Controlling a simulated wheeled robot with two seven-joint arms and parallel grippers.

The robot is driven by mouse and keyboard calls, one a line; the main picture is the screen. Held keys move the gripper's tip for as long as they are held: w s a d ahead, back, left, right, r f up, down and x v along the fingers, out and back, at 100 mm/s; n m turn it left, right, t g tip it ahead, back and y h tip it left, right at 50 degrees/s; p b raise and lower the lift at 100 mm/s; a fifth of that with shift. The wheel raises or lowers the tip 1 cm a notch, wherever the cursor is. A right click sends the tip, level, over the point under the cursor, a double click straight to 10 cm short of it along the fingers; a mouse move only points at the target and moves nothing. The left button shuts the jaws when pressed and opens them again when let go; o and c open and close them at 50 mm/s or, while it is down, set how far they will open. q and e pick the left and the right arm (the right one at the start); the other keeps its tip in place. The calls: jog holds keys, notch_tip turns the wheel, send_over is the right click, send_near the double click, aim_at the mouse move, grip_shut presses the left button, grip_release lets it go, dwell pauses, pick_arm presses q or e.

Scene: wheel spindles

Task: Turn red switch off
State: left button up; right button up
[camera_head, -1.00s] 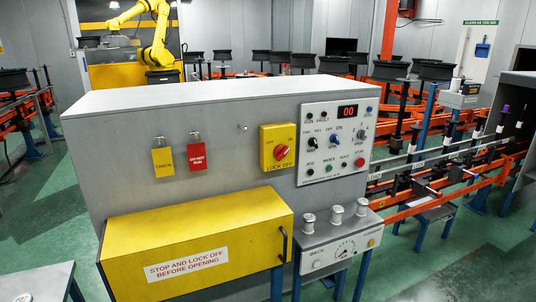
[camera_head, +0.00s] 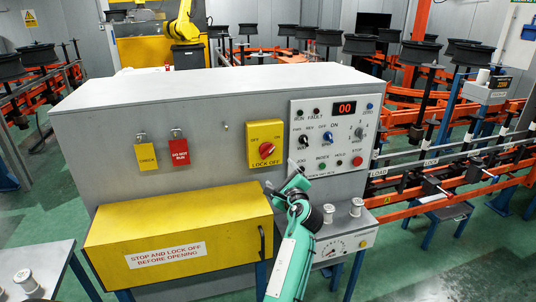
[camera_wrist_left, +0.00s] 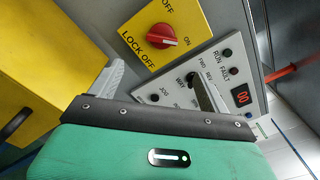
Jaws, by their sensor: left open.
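The red switch (camera_head: 266,149) is a round red knob on a yellow plate (camera_head: 253,131) marked OFF, ON and LOCK OFF, on the front of the grey cabinet. It also shows in the left wrist view (camera_wrist_left: 162,37), unobstructed, and its handle seems to point toward ON. My left gripper (camera_head: 284,182) is below and slightly right of the switch, apart from it. In the left wrist view its fingers (camera_wrist_left: 160,88) are spread with nothing between them. My right gripper is not in view.
The control panel (camera_head: 330,138) with knobs and buttons is right of the switch. A yellow guard box (camera_head: 180,225) with a black handle juts out at lower left. White spools (camera_head: 355,207) stand on a small ledge by my arm. Yellow and red tags hang at left.

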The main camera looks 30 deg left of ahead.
aim_at(268, 152)
pick_arm(q)
jog(key=p+x, duration=0.1)
jog(key=x, duration=0.3)
jog(key=p+x, duration=0.1)
jog(key=x, duration=0.3)
jog(key=r+p+x, duration=0.1)
jog(key=x, duration=0.3)
jog(key=shift+w+a, duration=0.35)
jog(key=shift+a, duration=0.25)
jog(key=shift+w+a, duration=0.15)
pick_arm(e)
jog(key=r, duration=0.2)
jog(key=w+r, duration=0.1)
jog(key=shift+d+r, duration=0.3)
